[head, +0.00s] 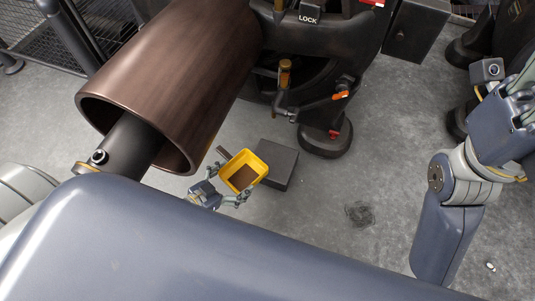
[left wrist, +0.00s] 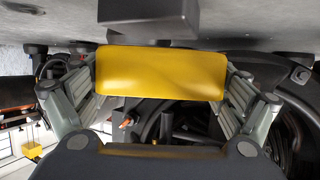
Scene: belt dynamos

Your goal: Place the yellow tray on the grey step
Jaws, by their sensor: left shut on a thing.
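The yellow tray (head: 258,161) is in my left gripper (head: 226,190), low in the middle of the head view, with a brown surface inside it. In the left wrist view the tray (left wrist: 160,73) spans between the two fingers of the left gripper (left wrist: 161,85), which are shut on its sides. The grey step (head: 282,160) is a dark block on the floor just right of the tray, partly overlapped by it in the head view. A dark block, seemingly the step (left wrist: 148,12), shows beyond the tray in the wrist view. I cannot tell the height gap.
A large brown cylinder (head: 180,75) on a dark shaft hangs left of the tray. A black machine (head: 345,55) with a round foot (head: 326,143) stands behind the step. Grey floor (head: 340,185) is open to the right. My right arm (head: 450,215) is at the right.

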